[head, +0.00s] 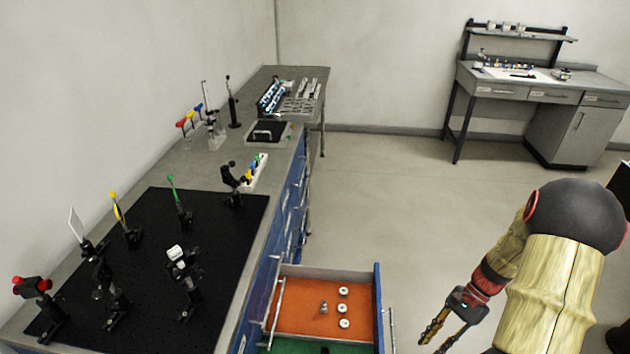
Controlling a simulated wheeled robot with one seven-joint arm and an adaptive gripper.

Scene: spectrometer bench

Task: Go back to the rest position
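My gripper (433,342) hangs at the lower right over the floor, to the right of the open drawer (379,290) and apart from it. Its two fingers point down and to the left, with a gap between them. Nothing shows between the fingers, though the lowest part is near the picture's bottom edge. My arm comes in from the right, bent at a dark joint.
The drawer has an orange liner with several small metal parts (344,308). The grey bench (205,165) holds a black breadboard (215,225) with several optic mounts. A workstation desk (545,90) stands at the back right. The middle floor is clear.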

